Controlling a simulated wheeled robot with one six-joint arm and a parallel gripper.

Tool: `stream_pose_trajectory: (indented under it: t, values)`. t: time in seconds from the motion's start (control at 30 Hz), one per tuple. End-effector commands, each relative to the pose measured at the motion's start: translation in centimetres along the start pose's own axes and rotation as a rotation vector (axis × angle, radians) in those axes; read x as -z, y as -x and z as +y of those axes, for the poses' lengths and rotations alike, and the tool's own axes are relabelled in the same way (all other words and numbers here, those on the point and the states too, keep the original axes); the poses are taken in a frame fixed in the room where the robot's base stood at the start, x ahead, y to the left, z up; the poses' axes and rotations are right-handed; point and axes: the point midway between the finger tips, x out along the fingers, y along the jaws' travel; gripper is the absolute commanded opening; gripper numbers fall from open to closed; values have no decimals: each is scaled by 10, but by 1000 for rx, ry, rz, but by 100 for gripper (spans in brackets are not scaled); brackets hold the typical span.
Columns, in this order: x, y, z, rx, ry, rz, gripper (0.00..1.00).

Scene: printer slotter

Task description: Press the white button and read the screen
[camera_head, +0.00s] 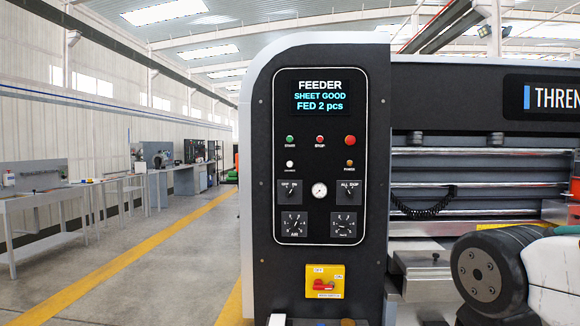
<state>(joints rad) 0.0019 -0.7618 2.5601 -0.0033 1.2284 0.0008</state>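The white button (290,164) is a small round button on the left of the dark feeder panel (319,265), below the green START button (290,140). Nothing covers it. The screen (320,97) at the top of the panel is lit. Under the heading FEEDER it reads "SHEET GOOD" and "FED 2 pcs". I cannot make out my gripper in this view. A rounded grey and white arm link, which looks like mine, shows at the lower right, apart from the panel.
A red button (350,140), a STOP button (320,140) and an orange button (350,163) are near the white one. Knobs and a gauge (319,190) sit below. A yellow switch plate (325,282) is lower down. Metal rollers (480,152) are at right. The floor at left is open.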

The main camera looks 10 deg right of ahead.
Motion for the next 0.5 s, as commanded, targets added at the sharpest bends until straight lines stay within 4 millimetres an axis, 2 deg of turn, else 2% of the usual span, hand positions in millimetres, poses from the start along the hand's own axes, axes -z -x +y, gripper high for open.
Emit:
stream_pose_trajectory:
  t: [0.03,0.07,0.1,0.5]
  values:
    - [0,0,0,0,0,0,12]
    - [0,0,0,0,0,0,4]
    - [0,0,0,0,0,0,0]
    - [0,0,0,0,0,0,0]
